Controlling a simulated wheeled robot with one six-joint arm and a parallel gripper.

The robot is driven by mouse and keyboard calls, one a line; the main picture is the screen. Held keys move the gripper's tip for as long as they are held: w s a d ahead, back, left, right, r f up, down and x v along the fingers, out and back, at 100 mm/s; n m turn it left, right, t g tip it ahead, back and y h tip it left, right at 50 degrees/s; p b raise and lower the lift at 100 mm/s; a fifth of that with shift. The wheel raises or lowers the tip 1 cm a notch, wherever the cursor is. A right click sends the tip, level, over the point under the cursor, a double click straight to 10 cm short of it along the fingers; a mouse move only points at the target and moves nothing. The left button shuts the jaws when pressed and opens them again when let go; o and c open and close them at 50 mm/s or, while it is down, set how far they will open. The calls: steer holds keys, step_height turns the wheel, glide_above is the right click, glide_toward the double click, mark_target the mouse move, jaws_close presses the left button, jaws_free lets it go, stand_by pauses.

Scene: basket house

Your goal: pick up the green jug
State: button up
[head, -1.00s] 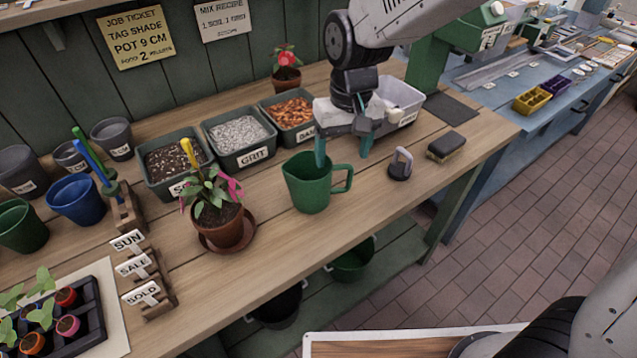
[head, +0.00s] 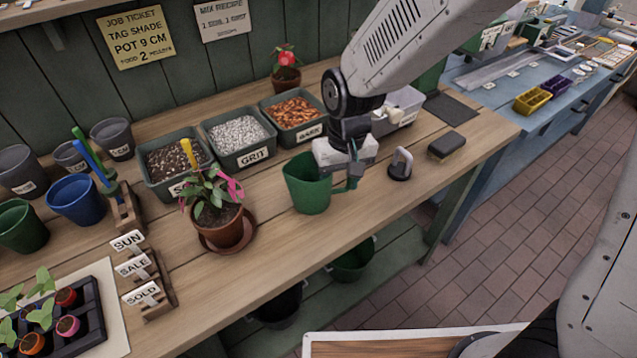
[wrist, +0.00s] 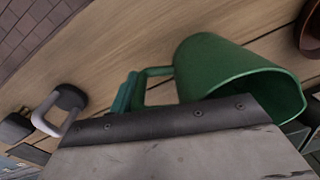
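The green jug (head: 310,188) stands upright on the wooden bench, its handle on the right. My gripper (head: 350,180) is lowered at the handle side of the jug. One teal finger shows beside the handle; the other is hidden, so I cannot tell whether the gripper is open or shut on the handle. In the wrist view, the jug (wrist: 215,68) lies just past the gripper body, with a teal finger (wrist: 127,92) at the outer side of its handle. Contact is not clear.
A grey weight-like object with a loop handle (head: 401,165) and a dark brush block (head: 446,146) sit right of the jug. A potted plant (head: 222,225) on a saucer stands left. Labelled bins, including grit (head: 240,155), are behind. Bench in front is clear.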

steer(key=c, duration=0.5)
steer(key=shift+r, duration=0.25)
steer(key=shift+w+r, duration=0.1)
steer(key=shift+r, duration=1)
steer(key=shift+s+a+r, duration=0.2)
steer(key=shift+s+r, duration=0.2)
steer(key=shift+s, duration=2.25)
steer(key=shift+s+a+r, duration=0.15)
steer(key=shift+s+r, duration=0.25)
steer(key=shift+s, duration=2.3)
steer(key=shift+s+a+r, duration=0.2)
steer(key=shift+s+r, duration=0.2)
steer(key=shift+s, duration=2.25)
